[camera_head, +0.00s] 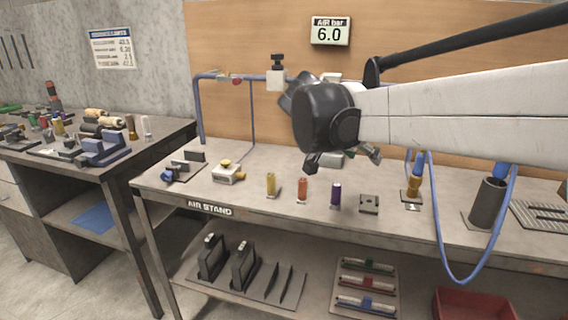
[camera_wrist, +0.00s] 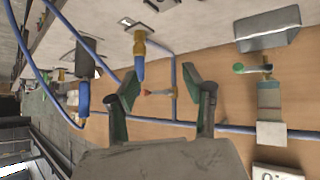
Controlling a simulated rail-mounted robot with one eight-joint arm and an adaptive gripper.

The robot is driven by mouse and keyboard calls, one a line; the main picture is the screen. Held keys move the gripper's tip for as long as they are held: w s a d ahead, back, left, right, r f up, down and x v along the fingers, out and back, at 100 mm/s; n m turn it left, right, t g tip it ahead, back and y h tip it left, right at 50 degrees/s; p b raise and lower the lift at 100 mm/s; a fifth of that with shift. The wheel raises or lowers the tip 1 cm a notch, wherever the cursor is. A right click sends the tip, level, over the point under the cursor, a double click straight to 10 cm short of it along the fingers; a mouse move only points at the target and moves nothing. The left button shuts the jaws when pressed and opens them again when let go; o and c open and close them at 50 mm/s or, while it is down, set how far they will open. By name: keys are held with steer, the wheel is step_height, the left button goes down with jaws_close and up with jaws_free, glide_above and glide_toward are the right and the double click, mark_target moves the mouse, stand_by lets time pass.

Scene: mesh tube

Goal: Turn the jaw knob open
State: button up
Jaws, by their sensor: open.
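I cannot tell for sure which part is the jaw knob. A small dark and blue fixture on a plate (camera_head: 182,168) sits at the bench's left end; its details are too small to read. Right of it is a pale block with yellow knobs (camera_head: 228,173). My gripper (camera_head: 335,160) hangs over the bench behind the colored cylinders, partly hidden by my wrist. In the wrist view my gripper (camera_wrist: 160,75) has its two fingers spread, with nothing held. A small red-ended lever on the pipe (camera_wrist: 158,92) shows between them, farther off.
A blue hose (camera_head: 440,250) loops over the front edge at right. A grey cup (camera_head: 487,201) stands nearby. A blue pipe (camera_head: 200,115) rises at the back left.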

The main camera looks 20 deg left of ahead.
steer(key=w+a+f+t, duration=0.1)
steer(key=w+a, duration=0.1)
steer(key=a, duration=0.4)
steer(key=w+a+f+t, duration=0.1)
steer(key=w+a, duration=0.1)
steer(key=a, duration=0.5)
steer(key=n+t+y+b, duration=0.1)
steer(key=n+t+y, duration=0.5)
steer(key=t, duration=0.2)
glide_toward(164, 176)
steer(key=w+b, duration=0.1)
steer(key=w, duration=0.4)
steer(key=w+b, duration=0.1)
steer(key=w, duration=0.4)
steer(key=shift+w+d+f+b, duration=0.1)
steer(key=shift+f+b, duration=0.1)
steer(key=shift+b, duration=0.2)
steer(key=shift+c, duration=0.2)
jaws_close()
